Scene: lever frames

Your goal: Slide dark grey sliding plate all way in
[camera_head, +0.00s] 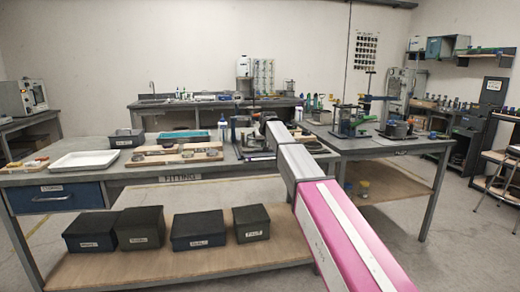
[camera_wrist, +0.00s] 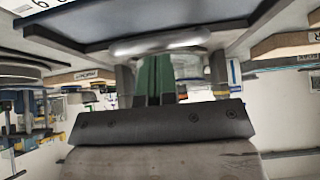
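My gripper's dark mount (camera_wrist: 160,123) spans the lower middle of the wrist view. Beyond it are two upright grey pieces on either side and green pieces close together between them (camera_wrist: 158,80); I cannot tell which are fingertips. A shiny rounded metal part (camera_wrist: 158,42) lies just beyond, against a dark grey panel (camera_wrist: 165,22) that may be the sliding plate or its surround. In the head view my arm reaches to the right part of the front bench, beside a dark device (camera_head: 252,146). The arm hides most of the gripper, and I cannot single out the plate there.
The front bench (camera_head: 120,178) holds a white tray (camera_head: 86,160), wooden boards with round metal parts (camera_head: 175,153) and a grey bin (camera_head: 126,138). A lower shelf carries several dark boxes (camera_head: 200,229). A second bench (camera_head: 385,146) with devices stands at the right.

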